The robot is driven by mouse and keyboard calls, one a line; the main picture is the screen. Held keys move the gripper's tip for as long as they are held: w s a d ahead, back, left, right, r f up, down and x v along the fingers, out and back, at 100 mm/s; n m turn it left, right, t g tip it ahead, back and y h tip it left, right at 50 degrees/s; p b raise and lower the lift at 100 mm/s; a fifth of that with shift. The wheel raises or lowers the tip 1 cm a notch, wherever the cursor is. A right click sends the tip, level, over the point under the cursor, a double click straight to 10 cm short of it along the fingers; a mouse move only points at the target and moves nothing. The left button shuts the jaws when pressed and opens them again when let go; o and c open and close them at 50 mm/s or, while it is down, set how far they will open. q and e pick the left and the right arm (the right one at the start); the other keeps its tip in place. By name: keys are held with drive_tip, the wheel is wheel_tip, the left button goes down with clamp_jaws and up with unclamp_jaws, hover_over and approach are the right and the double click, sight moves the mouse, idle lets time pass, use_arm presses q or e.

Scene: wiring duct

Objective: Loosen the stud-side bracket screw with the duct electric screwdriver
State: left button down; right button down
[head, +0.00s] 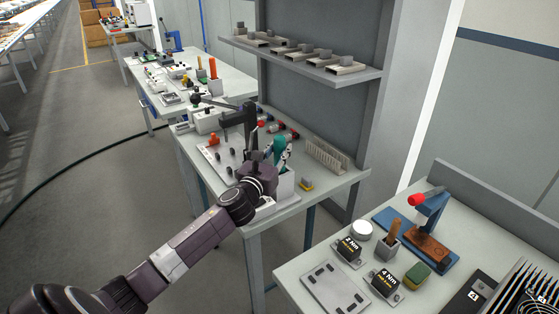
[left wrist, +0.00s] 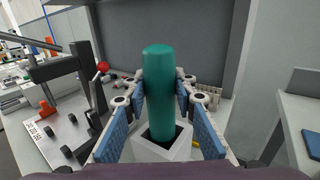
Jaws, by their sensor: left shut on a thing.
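The teal handle of the electric screwdriver (head: 279,146) stands upright at the near edge of the middle workbench. In the left wrist view the screwdriver (left wrist: 158,90) rises out of a square white holder (left wrist: 150,152), its lower end hidden inside. My left gripper (left wrist: 160,98) is shut on the handle, with a blue-padded finger on each side. The holder (head: 285,187) also shows beside my gripper in the head view. A beige slotted duct (head: 327,157) lies at the bench's back right. I cannot make out the stud-side bracket screw. My right gripper is not in view.
A white plate with black knobs (left wrist: 72,135) and a dark post with an arm (left wrist: 88,85) stand left of the holder. A yellow-topped block (head: 305,184) sits to its right. A grey shelf (head: 300,60) overhangs the bench's back. Another bench (head: 330,290) stands at right.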

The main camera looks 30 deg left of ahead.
use_arm(q)
drive_tip(key=shift+r, duration=0.15)
wheel_tip(320, 180, up, 20)
drive_tip(key=p, duration=0.1)
idle(0.5)
drive_tip(key=shift+p, duration=0.3)
wheel_tip(320, 180, up, 11)
drive_tip(key=p, duration=1.2)
drive_tip(key=shift+r+p, duration=0.2)
drive_tip(key=shift+p, duration=0.15)
